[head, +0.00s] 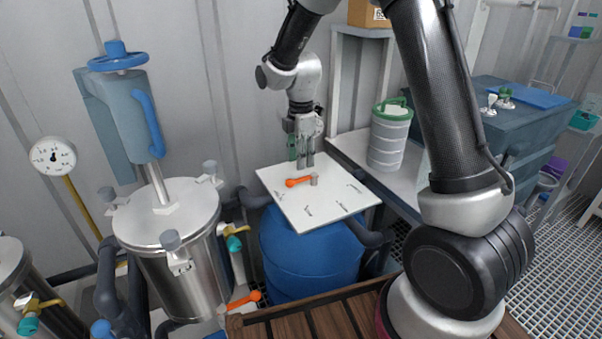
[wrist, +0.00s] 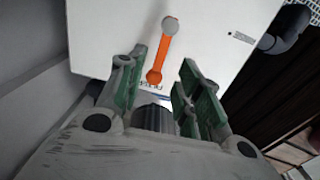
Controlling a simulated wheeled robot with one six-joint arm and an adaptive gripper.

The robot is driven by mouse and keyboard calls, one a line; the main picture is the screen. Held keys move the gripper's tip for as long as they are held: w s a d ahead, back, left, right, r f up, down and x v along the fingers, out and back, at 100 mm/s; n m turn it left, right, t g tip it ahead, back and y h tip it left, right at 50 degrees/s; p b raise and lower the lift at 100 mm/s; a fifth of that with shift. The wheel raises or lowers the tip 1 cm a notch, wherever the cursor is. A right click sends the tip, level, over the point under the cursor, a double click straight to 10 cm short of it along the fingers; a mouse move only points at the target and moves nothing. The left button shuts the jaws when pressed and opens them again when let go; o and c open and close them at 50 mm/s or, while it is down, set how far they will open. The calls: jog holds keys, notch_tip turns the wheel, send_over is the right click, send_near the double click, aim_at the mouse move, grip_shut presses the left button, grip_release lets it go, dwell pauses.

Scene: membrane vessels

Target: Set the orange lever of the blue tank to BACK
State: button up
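The blue tank (head: 303,262) stands in the middle of the head view with a white square plate (head: 327,215) on top. The orange lever (head: 297,182) lies on this plate, its grey pivot (head: 314,179) near the middle and its free end pointing left in the head view. In the wrist view the lever (wrist: 160,60) runs from the pivot at the top down to its round end between the green finger pads. My gripper (head: 306,165) is over the plate's far part; in the wrist view (wrist: 164,62) its fingers are apart, one each side of the lever, with visible gaps.
A steel vessel (head: 190,270) with a blue-handled valve stands to the left. Another orange handle (head: 245,299) is low near the wooden slats (head: 320,322). A white canister with a green rim (head: 390,137) stands on the bench at right. Small plate markings are mostly illegible.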

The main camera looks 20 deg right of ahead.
aim_at(301, 178)
notch_tip(301, 178, down, 6)
jog(key=shift+r, duration=0.1)
grip_shut()
